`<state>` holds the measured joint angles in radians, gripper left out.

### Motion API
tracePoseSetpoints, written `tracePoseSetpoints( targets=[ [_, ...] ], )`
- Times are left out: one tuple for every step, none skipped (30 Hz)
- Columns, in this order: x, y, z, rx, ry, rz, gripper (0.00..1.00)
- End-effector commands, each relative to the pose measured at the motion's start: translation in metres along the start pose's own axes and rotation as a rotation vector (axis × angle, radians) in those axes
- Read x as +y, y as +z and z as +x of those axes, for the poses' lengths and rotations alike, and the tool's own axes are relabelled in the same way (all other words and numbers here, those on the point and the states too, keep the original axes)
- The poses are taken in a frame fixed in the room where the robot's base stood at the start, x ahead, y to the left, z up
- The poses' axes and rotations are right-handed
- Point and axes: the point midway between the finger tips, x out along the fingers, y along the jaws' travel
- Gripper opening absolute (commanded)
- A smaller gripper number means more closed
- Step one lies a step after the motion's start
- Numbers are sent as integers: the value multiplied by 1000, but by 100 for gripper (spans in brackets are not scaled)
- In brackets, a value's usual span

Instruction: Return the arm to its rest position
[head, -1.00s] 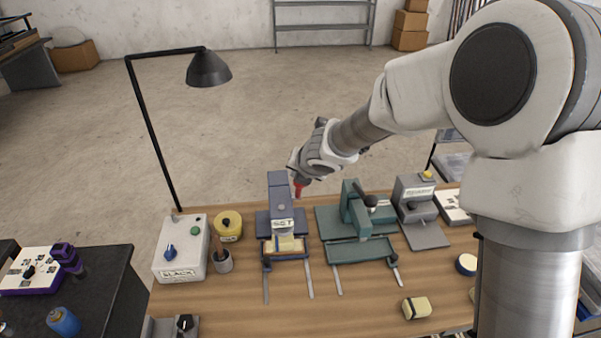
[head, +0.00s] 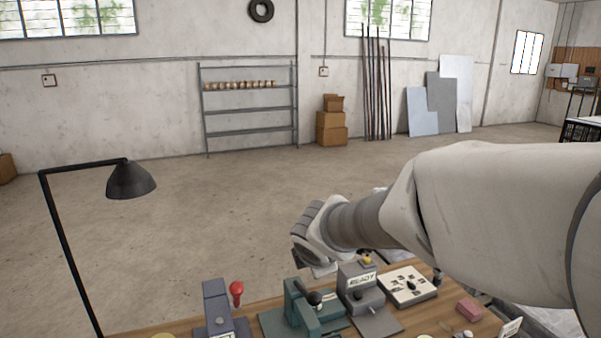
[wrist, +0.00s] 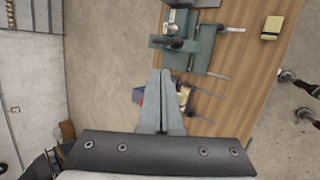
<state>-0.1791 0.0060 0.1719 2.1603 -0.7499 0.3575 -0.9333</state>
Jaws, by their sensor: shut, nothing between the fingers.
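My arm (head: 470,210) reaches in from the right in the head view, with its wrist above the far part of the workbench. In the wrist view my gripper (wrist: 160,73) has its two grey fingers together, with nothing between them. The fingertips are apart from the bench fixtures. In the head view the wrist end hides much of the gripper, and the fingers are hard to make out there.
Below stand a blue-grey press (head: 217,312) with a red knob (head: 236,290), a teal press (head: 305,308), a READY box (head: 362,290) and a white panel box (head: 407,286). A black lamp (head: 131,181) stands left.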

Motion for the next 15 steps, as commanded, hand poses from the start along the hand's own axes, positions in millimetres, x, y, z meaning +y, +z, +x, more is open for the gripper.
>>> tracePoseSetpoints(
  targets=[
    [-13, 17, -13, -35, -10, 130, 0],
    [-21, 26, -21, -52, -21, 213, 0],
    [-33, 36, -31, -75, -33, 325, 0],
    [-42, 44, -39, -91, -43, 409, 0],
    [-51, 50, -47, -105, -52, 494, 0],
    [-64, 57, -57, -123, -63, 604, 0],
    [-74, 62, -64, -134, -70, 689, 0],
    [-84, 65, -71, -145, -78, 773, 0],
    [-98, 69, -81, -156, -89, 885, 0],
    [-108, 71, -88, -164, -98, 969, 0],
    [-119, 72, -94, -171, -106, 1052, 0],
    [-132, 73, -103, -178, -117, 1163, 0],
    [-143, 72, -109, -181, -127, 1244, 0],
    [-152, 71, -114, -183, -136, 1322, 0],
    [-165, 69, -121, -184, -150, 1422, 0]
  ],
)
